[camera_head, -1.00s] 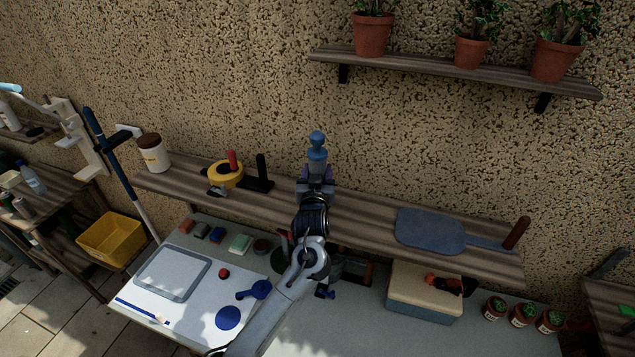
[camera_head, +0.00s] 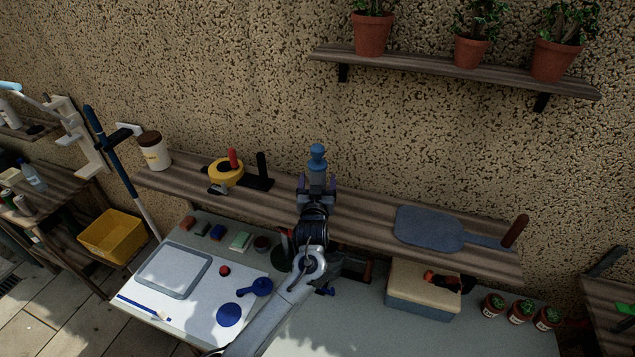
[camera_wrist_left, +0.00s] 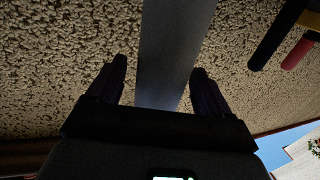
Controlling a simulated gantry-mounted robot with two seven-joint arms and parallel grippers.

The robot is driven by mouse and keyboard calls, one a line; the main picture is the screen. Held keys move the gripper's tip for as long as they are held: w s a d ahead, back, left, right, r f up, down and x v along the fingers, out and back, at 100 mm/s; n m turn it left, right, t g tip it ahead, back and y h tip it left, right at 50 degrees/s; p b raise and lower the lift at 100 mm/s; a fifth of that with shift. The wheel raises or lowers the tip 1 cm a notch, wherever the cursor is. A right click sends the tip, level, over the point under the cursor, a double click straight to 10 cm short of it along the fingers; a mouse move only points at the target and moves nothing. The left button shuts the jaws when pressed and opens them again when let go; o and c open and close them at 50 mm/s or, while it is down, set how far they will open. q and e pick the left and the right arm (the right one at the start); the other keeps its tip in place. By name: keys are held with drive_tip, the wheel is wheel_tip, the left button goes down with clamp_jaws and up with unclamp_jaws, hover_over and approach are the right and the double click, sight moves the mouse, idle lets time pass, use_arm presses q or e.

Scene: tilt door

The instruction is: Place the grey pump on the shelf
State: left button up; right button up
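The grey pump (camera_head: 317,158), a blue-grey bottle with a rounded top, is upright at the back of the long wooden shelf (camera_head: 372,219). Its base is hidden behind my left gripper (camera_head: 317,184), so contact with the shelf cannot be seen. The gripper's dark fingers stand apart on either side of the pump's lower part. In the left wrist view, the pump's grey body (camera_wrist_left: 172,50) shows between the spread fingers (camera_wrist_left: 160,88), with a visible gap on the left side. The gripper looks open around it. My right gripper is not in view.
On the shelf, a yellow tape roll on a black holder (camera_head: 226,172) and a brown-lidded jar (camera_head: 152,152) stand left; a grey paddle (camera_head: 430,229) lies right. A higher shelf (camera_head: 450,70) carries potted plants. Bare shelf lies between the pump and paddle.

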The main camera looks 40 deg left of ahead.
use_arm(q)
drive_tip(key=shift+r, duration=0.15)
drive_tip(key=b+v, duration=0.2)
drive_tip(key=v, duration=1)
drive_tip(key=s+d+f+m+g+h, duration=0.45)
drive_tip(key=s+d+f+h, duration=0.35)
drive_tip(key=s+f, duration=0.45)
drive_tip(key=s+d+f+m+g+h, duration=0.1)
drive_tip(key=s+d+f+m+g, duration=0.1)
drive_tip(key=s, duration=0.7)
drive_tip(key=s+d+f+m+g+h, duration=0.1)
drive_tip(key=s+f+g, duration=0.3)
drive_tip(key=s, duration=0.6)
drive_tip(key=shift+s+d+f+m+g, duration=0.35)
drive_tip(key=shift+d+m+g, duration=0.1)
drive_tip(key=shift+m, duration=0.1)
drive_tip(key=shift+r+p, duration=0.1)
drive_tip(key=shift+p, duration=0.2)
